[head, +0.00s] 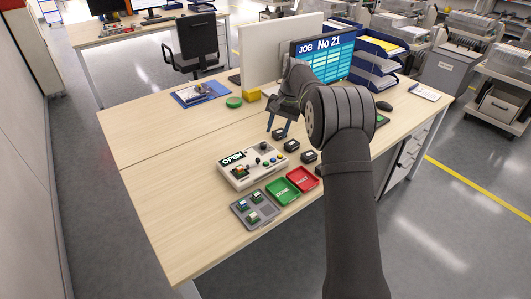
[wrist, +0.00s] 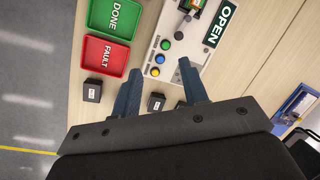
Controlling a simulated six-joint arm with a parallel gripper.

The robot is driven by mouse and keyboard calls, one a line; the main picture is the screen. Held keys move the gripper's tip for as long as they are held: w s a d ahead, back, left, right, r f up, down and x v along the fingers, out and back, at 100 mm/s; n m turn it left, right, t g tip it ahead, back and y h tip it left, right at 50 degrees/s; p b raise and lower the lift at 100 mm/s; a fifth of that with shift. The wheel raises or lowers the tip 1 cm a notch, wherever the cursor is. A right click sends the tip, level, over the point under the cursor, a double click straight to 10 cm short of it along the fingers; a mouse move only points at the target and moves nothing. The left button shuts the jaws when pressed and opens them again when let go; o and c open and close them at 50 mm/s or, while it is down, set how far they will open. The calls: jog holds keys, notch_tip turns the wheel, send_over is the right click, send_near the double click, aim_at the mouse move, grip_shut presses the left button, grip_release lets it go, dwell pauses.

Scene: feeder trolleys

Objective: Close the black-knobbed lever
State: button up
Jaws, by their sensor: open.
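A pale control box (head: 252,181) with a green OPEN sign (head: 232,158) stands on the desk. It also shows at the top of the wrist view (wrist: 192,72), with coloured buttons. My gripper (head: 279,130) is open and empty, behind the box in the head view and apart from the knob. In the wrist view its fingertips (wrist: 160,67) point toward the button end of the box.
A green DONE tray (head: 283,192), a red FAULT tray (head: 302,179) and a grey tray (head: 240,208) with several small parts lie in front. Small black blocks (head: 309,156) stand near my gripper. A monitor (head: 325,58) stands behind.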

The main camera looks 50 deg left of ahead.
notch_tip(320, 180, up, 2)
jog(key=s+a+y, duration=0.1)
jog(key=t, duration=0.1)
send_near(258, 159)
jog(key=shift+y, duration=0.3)
jog(key=x, duration=0.8)
jog(key=shift+w+d+f, duration=0.1)
jog(key=shift+d+f, duration=0.05)
jog(key=shift+f, duration=0.15)
